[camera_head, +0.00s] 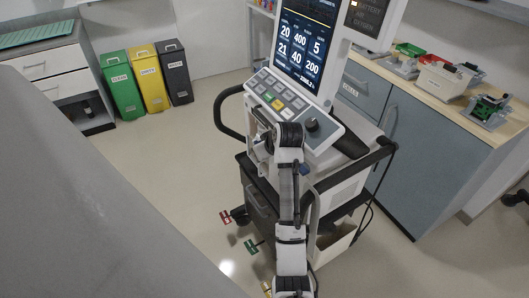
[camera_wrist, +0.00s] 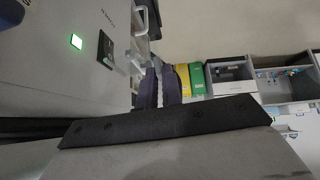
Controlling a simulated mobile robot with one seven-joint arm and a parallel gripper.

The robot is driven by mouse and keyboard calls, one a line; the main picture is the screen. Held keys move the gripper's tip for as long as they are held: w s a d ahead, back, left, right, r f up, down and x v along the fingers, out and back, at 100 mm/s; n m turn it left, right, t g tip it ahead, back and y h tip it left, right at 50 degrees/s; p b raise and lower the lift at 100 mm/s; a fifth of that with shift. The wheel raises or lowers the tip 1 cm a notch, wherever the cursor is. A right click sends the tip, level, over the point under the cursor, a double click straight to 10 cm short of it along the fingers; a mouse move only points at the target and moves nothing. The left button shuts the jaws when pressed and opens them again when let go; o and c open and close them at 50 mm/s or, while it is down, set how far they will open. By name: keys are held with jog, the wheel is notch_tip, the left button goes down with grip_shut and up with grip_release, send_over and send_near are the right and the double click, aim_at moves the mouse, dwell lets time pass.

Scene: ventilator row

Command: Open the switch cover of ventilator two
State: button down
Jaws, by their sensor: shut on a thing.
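The ventilator (camera_head: 265,198) stands in the middle of the head view, with a lit screen (camera_head: 305,48) and a sloped key panel (camera_head: 285,97). In the wrist view its pale side wall (camera_wrist: 60,85) fills the left, with a green-lit switch (camera_wrist: 76,41) and a dark plate (camera_wrist: 105,50) beside it. My gripper (camera_wrist: 153,70) reaches to this wall with its dark fingers close together. It appears shut on the small pale switch cover (camera_wrist: 134,60) next to the dark plate. The exact contact is unclear. In the head view my arm hides the gripper.
Green (camera_head: 122,85), yellow (camera_head: 150,78) and dark (camera_head: 175,71) bins stand at the back left. A counter (camera_head: 440,98) with trays and devices is on the right. A grey surface (camera_head: 80,200) fills the lower left. Floor left of the ventilator is mostly clear.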

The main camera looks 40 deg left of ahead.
dwell(0.4)
jog(key=c, duration=1.6)
grip_release()
jog(key=shift+o, duration=0.2)
jog(key=v, duration=1.4)
jog(key=shift+f, duration=0.1)
